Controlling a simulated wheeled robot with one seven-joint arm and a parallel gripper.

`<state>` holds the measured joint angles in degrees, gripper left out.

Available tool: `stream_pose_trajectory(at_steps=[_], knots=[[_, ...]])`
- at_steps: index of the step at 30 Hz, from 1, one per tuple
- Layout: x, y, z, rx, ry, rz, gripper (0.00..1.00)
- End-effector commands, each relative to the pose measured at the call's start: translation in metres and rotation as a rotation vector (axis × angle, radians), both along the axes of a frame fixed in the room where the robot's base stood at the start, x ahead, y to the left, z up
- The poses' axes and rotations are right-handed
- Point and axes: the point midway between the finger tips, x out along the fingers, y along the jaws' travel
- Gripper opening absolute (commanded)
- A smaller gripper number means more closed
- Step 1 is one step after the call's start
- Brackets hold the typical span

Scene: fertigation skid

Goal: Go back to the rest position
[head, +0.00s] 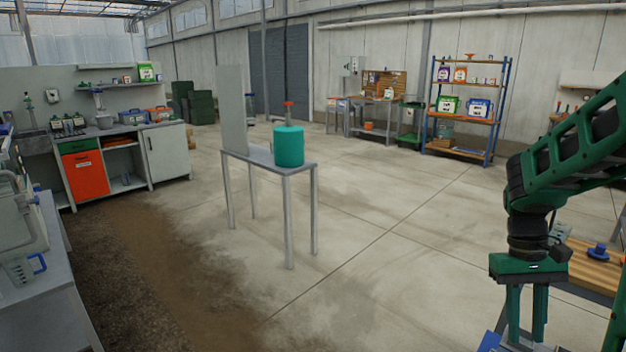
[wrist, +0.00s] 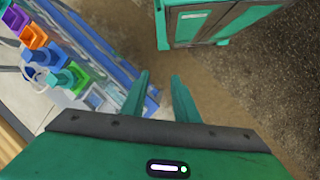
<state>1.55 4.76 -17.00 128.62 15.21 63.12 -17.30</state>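My gripper (head: 526,336) is at the lower right of the head view, at the end of my green and black arm, with its fingers pointing down. Its two green fingers stand apart with nothing seen between them. In the wrist view the same gripper (wrist: 159,78) shows both fingers apart over a brown floor strip. It is well to the right of and nearer than the narrow grey stand (head: 262,157), which bears a teal tank (head: 289,147) with a red-topped fitting (head: 288,104).
The wrist view shows a blue frame (wrist: 105,50) with coloured blocks (wrist: 68,76) at left and a teal cabinet (wrist: 205,22) above. A wooden-topped bench (head: 590,268) is at right. Shelving (head: 465,120) and a counter (head: 120,135) are farther back. The middle concrete floor is clear.

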Motion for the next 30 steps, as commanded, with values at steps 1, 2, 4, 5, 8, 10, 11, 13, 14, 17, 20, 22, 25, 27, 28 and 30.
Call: stream_pose_trajectory(at_steps=[1, 2, 4, 5, 8, 10, 11, 13, 14, 17, 20, 22, 25, 27, 28, 30], knots=[[-0.011, 0.002, 0.008, 0.002, -0.030, -0.023, 0.27], [-0.017, 0.003, 0.011, 0.003, -0.046, -0.037, 0.27], [-0.031, 0.006, 0.019, 0.005, -0.081, -0.070, 0.27], [-0.037, 0.007, 0.022, 0.005, -0.096, -0.084, 0.27], [-0.057, 0.013, 0.031, 0.006, -0.147, -0.131, 0.27], [-0.071, 0.017, 0.035, 0.005, -0.182, -0.163, 0.27], [-0.077, 0.019, 0.037, 0.005, -0.197, -0.177, 0.27], [-0.090, 0.024, 0.040, 0.005, -0.231, -0.208, 0.27], [-0.096, 0.026, 0.041, 0.004, -0.245, -0.221, 0.27], [-0.111, 0.032, 0.042, 0.001, -0.286, -0.258, 0.27], [-0.122, 0.036, 0.042, 0.000, -0.315, -0.286, 0.27], [-0.127, 0.039, 0.042, -0.001, -0.329, -0.299, 0.27], [-0.131, 0.040, 0.042, -0.001, -0.337, -0.310, 0.27], [-0.131, 0.041, 0.042, -0.002, -0.339, -0.312, 0.27], [-0.132, 0.041, 0.042, -0.002, -0.339, -0.312, 0.27], [-0.131, 0.041, 0.042, -0.002, -0.339, -0.312, 0.27]])
